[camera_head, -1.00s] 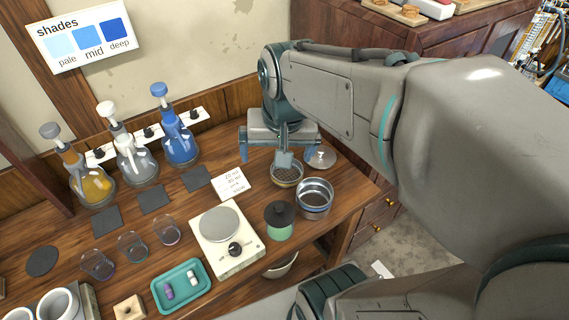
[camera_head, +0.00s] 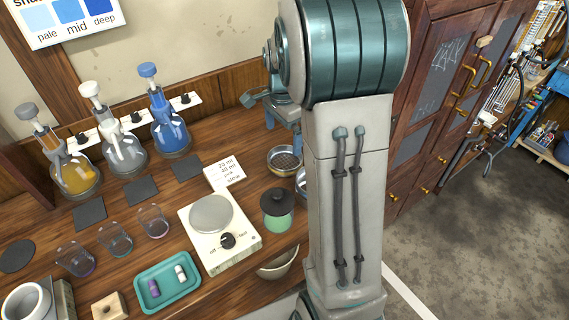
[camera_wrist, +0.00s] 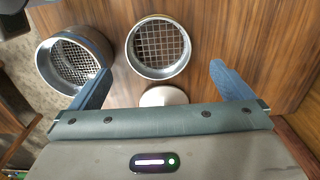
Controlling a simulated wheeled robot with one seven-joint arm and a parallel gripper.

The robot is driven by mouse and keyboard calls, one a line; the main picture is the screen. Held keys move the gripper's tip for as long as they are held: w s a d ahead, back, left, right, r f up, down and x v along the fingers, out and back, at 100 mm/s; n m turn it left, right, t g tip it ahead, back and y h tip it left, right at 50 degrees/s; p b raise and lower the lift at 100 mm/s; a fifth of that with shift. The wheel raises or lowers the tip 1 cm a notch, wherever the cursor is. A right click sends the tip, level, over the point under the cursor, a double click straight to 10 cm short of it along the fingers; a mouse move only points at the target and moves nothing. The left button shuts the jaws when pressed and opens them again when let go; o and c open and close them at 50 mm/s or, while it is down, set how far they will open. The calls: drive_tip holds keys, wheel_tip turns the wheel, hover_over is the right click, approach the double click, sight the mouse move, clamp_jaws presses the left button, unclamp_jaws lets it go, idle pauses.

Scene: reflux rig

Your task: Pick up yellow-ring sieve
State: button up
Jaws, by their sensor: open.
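The yellow-ring sieve (camera_head: 284,160) sits on the wooden bench in the head view, with a faint yellowish band below its metal rim. I take the middle mesh sieve (camera_wrist: 158,47) in the wrist view to be the same one; its ring colour is hard to see there. My gripper (camera_wrist: 160,72) is open and empty, with its blue fingers spread on either side of the picture and the sieve lying beyond and between them.
A second sieve (camera_wrist: 74,60) stands close beside it; my arm mostly hides it in the head view (camera_head: 301,183). A pale round lid (camera_wrist: 163,96) lies near my gripper. A black-topped green jar (camera_head: 277,209), a hotplate (camera_head: 211,213) and a note card (camera_head: 224,172) stand nearby.

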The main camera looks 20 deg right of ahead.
sight(285, 163)
wheel_tip(285, 163, down, 4)
drive_tip(key=shift+r, duration=0.1)
drive_tip(key=shift+s+d+f, duration=0.1)
drive_tip(key=shift+d+f, duration=0.05)
drive_tip(key=shift+f, duration=1.2)
drive_tip(key=shift+d+f, duration=0.1)
drive_tip(key=shift+f, duration=1.25)
drive_tip(key=shift+c, duration=0.3)
drive_tip(key=c, duration=0.7)
